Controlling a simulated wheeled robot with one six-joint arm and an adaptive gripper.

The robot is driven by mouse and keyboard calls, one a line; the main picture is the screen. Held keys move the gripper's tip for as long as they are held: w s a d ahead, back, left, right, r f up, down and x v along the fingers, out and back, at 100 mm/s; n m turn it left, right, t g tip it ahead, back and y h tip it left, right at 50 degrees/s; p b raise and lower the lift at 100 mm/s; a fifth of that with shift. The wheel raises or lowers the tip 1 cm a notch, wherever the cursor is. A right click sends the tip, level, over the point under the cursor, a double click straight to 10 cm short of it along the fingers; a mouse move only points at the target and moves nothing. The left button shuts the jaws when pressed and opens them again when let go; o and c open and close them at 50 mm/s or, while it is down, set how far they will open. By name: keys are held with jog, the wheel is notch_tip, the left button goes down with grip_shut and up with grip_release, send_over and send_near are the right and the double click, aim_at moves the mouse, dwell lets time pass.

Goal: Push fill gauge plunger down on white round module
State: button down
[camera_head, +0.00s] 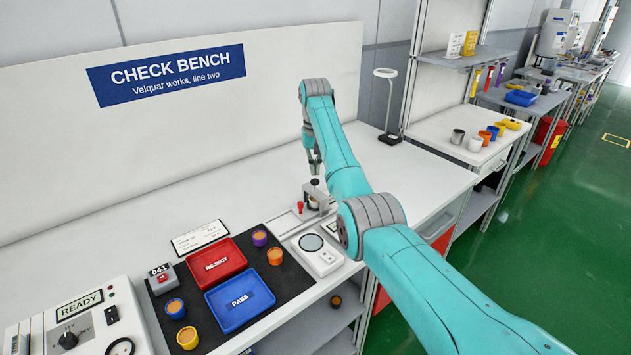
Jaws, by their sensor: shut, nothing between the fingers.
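The fill gauge (325,190) is a small grey metal stand on the white bench, just behind the white box with the round dial. Its plunger (315,183) has a dark knob on top. A small pale round piece (313,203) sits under the plunger and may be the white round module; it is too small to be sure. My gripper (314,170) points down directly above the plunger knob, shut and empty. I cannot tell whether its tips touch the knob. My arm hides the bench to the right of the gauge.
A red knob (300,207) stands close left of the gauge. A white box with a round dial (317,254) is in front. The red REJECT tray (217,262) and blue PASS tray (240,299) lie left among several coloured cups. The bench behind is clear up to a ring lamp (386,73).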

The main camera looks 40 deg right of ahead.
aim_at(315, 181)
jog(key=shift+r, duration=1.95)
